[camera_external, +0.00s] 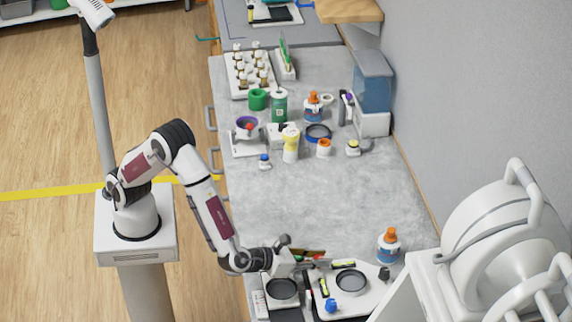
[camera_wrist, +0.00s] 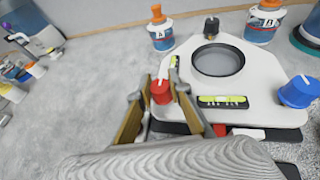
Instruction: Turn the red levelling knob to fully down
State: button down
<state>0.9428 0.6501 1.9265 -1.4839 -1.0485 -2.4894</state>
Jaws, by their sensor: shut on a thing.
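The red levelling knob (camera_wrist: 161,92) sits at the left corner of a white plate (camera_wrist: 262,112) with a round dark opening. My gripper (camera_wrist: 160,95) has a finger on each side of the red knob and is shut on it. In the external view my gripper (camera_external: 306,262) reaches the plate from the left, and the knob is hard to make out there. A blue knob (camera_wrist: 298,91) stands at the plate's right corner and a black knob (camera_wrist: 211,27) at its far corner. Two yellow-green bubble levels lie on the plate, one along the near edge (camera_wrist: 222,101).
Bottles with orange caps (camera_wrist: 160,28) stand behind the plate. A balance-like device with a dark round pan (camera_external: 283,289) is left of the plate. A large white machine (camera_external: 500,240) is at the right. The middle of the grey bench (camera_external: 300,205) is clear.

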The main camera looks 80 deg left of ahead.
jog(key=shift+m+h, duration=0.4)
jog(key=shift+h, duration=0.1)
jog(key=c, duration=1.8)
grip_release()
jog(key=shift+c, duration=0.2)
jog(key=shift+v, duration=6)
